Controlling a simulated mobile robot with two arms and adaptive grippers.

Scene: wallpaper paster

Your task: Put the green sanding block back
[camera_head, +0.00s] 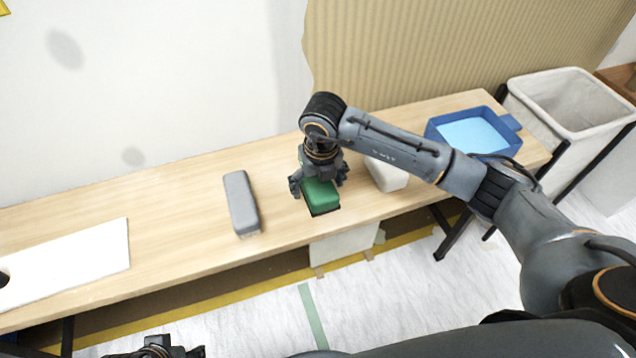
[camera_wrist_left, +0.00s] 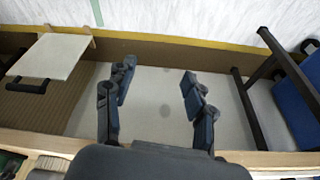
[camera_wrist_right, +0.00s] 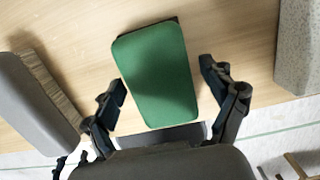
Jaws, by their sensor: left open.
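The green sanding block (camera_head: 321,196) lies on the wooden table near its front edge, over a thin dark base. It fills the middle of the right wrist view (camera_wrist_right: 158,75). My right gripper (camera_head: 319,181) is low over the block. Its fingers (camera_wrist_right: 164,82) are spread on either side of it, with gaps visible, so it is open. My left gripper (camera_wrist_left: 159,72) is open and empty. In the head view only a part of the left gripper (camera_head: 160,349) shows at the bottom edge, away from the table.
A grey brush (camera_head: 241,202) lies left of the green block, and a pale block (camera_head: 387,176) stands close on its right. A blue tray (camera_head: 512,124) is at the table's right end, beside a white bin (camera_head: 570,100). A white sheet (camera_head: 80,262) lies at left.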

